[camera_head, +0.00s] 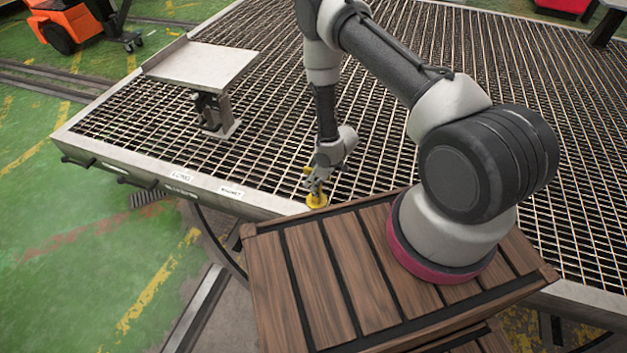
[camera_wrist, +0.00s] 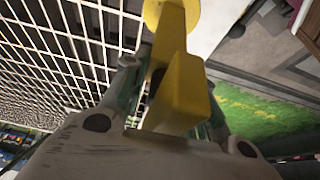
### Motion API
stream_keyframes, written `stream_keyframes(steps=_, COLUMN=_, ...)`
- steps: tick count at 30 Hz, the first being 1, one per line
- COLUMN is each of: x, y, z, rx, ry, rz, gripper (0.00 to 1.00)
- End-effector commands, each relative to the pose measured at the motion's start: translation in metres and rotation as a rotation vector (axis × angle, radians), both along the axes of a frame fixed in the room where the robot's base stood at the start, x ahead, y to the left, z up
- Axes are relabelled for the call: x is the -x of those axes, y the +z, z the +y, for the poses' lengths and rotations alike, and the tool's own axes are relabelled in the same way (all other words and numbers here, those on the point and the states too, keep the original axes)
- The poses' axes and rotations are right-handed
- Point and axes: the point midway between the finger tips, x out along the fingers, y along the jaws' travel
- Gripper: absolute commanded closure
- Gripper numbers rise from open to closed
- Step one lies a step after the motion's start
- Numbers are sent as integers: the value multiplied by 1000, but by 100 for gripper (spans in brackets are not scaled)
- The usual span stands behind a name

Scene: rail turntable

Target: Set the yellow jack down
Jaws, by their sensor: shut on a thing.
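The yellow jack (camera_head: 316,200) is at the front rim of the grated table, just beyond the wooden slatted top. Its round yellow foot points down, at the height of the metal rim or close to it; I cannot tell whether it touches. My gripper (camera_head: 317,183) points down above the foot and is shut on the jack's upper part, hiding some of it. In the wrist view the jack's yellow body (camera_wrist: 182,88) sits between my fingers (camera_wrist: 168,100), with the round foot at the top of the picture.
The grated table (camera_head: 270,175) has a labelled metal rim. A raised metal plate on a stand (camera_head: 205,62) is at its left. The wooden slatted top (camera_head: 320,285) lies in front, under my arm. An orange vehicle (camera_head: 62,22) stands at the far left. Open grating lies left of my gripper.

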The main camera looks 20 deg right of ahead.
Motion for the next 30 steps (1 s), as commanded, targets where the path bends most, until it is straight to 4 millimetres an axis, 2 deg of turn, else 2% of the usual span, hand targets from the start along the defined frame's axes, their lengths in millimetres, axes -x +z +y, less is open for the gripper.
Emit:
stream_keyframes(steps=6, x=0, y=-2, z=0, rx=0, ry=0, rz=0, gripper=100)
stream_keyframes(steps=7, x=0, y=-2, z=0, rx=0, ry=0, rz=0, gripper=67)
stream_keyframes(steps=9, x=0, y=-2, z=0, rx=0, ry=0, rz=0, gripper=54)
stream_keyframes(steps=10, x=0, y=-2, z=0, rx=0, ry=0, rz=0, gripper=51)
stream_keyframes(steps=18, x=0, y=-2, z=0, rx=0, ry=-1, rz=0, gripper=51)
stream_keyframes(steps=22, x=1, y=6, z=-2, rx=0, ry=-1, rz=0, gripper=51)
stream_keyframes(steps=26, x=5, y=27, z=-9, rx=1, ry=-3, rz=-1, gripper=51)
stream_keyframes(steps=30, x=13, y=57, z=-19, rx=0, ry=-3, rz=-1, gripper=51)
